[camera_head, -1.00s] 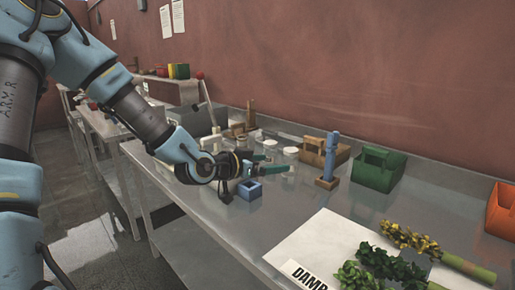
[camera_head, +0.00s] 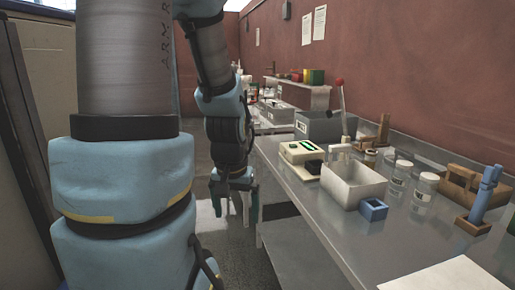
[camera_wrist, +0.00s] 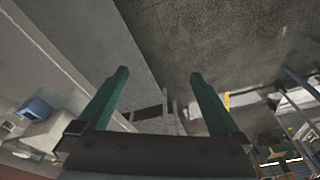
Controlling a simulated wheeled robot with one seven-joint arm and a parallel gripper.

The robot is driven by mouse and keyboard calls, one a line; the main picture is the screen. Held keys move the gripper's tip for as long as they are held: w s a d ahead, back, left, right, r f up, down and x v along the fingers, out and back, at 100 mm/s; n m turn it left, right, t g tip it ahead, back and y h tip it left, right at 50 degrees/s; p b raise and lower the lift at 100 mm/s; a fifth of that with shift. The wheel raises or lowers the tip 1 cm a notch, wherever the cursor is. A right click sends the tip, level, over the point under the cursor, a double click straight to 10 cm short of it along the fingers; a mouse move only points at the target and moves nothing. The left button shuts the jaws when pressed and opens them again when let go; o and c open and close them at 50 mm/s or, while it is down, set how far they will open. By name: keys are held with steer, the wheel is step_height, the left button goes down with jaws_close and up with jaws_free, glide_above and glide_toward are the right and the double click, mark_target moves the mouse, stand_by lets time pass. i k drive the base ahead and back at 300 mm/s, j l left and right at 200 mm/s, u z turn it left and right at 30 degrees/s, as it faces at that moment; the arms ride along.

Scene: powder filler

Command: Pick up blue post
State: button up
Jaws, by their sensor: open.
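The blue post (camera_head: 487,192) stands upright on a wooden base (camera_head: 472,225) at the right side of the steel table in the head view. My gripper (camera_head: 247,218) hangs off the table's left edge, pointing down over the floor, well away from the post. In the wrist view the two green fingers of my gripper (camera_wrist: 160,76) are spread apart with nothing between them. I cannot make out the post in the wrist view.
A blue square block (camera_head: 373,210) and a white bin (camera_head: 352,185) stand near the table's front edge. Behind them are a scale (camera_head: 302,155), glass jars (camera_head: 425,186) and a wooden carrier (camera_head: 460,184). The front right tabletop is partly bare, with a white sheet (camera_head: 440,275).

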mark_target(491, 175)
steer(key=z, duration=0.95)
steer(key=i, duration=0.05)
